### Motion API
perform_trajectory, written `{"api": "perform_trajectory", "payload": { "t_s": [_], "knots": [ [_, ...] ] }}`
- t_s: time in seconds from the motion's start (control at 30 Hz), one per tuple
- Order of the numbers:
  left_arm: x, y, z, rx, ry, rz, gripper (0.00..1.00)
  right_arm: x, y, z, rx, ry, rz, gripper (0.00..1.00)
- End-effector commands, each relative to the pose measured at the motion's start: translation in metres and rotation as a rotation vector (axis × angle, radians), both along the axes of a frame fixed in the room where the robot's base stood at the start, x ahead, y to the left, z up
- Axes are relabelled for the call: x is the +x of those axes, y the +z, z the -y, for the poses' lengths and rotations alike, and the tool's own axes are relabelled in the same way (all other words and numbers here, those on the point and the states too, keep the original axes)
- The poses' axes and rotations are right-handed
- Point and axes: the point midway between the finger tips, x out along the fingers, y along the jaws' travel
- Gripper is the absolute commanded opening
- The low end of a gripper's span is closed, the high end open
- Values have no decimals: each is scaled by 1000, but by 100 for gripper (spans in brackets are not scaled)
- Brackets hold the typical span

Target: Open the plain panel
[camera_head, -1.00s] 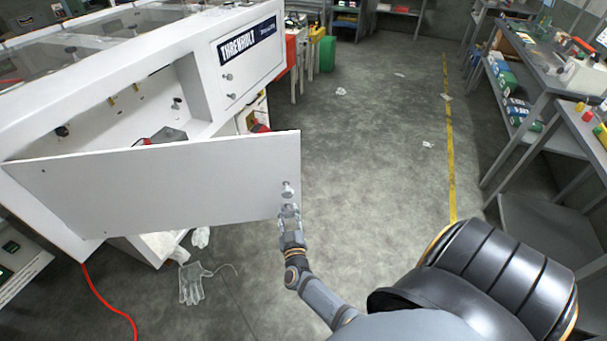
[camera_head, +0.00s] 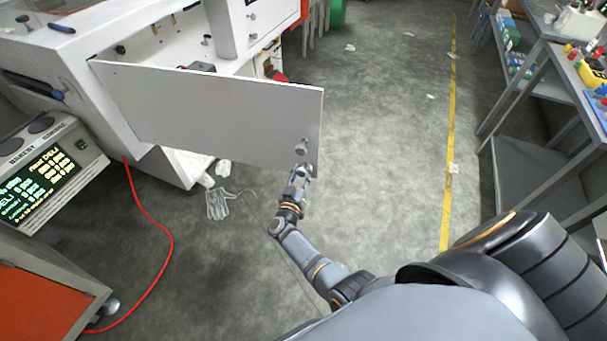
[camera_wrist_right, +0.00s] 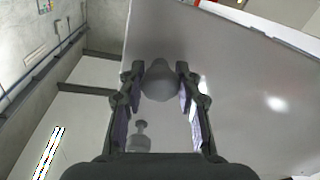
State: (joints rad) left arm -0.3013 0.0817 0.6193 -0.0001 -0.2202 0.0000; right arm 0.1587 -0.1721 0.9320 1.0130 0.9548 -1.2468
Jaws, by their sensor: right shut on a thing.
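The plain panel (camera_head: 205,108) is a white door swung well out from the white machine (camera_head: 150,70), so the opening behind it shows. It hangs from its left edge in the head view. A round knob (camera_head: 301,147) sits near its free right end. My right gripper (camera_head: 300,172) is at this knob, with its fingers on either side. In the right wrist view, the knob (camera_wrist_right: 158,82) is between the two fingers of the right gripper (camera_wrist_right: 160,88), and the panel (camera_wrist_right: 235,75) fills the right side. My left gripper is not in view.
A red hose (camera_head: 165,235) runs over the floor at left, near a display unit (camera_head: 45,172). A clear glove (camera_head: 217,204) lies below the panel. Shelves (camera_head: 530,100) stand at right. The floor (camera_head: 385,130) between is mostly clear, with small litter.

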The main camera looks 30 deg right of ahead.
Motion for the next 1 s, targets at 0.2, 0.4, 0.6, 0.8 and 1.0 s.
{"api": "perform_trajectory", "payload": {
  "t_s": [0.2,0.4,0.6,0.8,1.0],
  "knots": [
    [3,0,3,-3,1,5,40,2,3,0,-1,-7,7,0],
    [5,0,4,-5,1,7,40,2,3,0,0,-6,6,0],
    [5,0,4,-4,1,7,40,1,2,0,0,-6,4,57],
    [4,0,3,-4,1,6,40,1,1,0,1,-5,2,57],
    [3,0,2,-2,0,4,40,1,1,0,1,-4,2,57]
  ]
}}
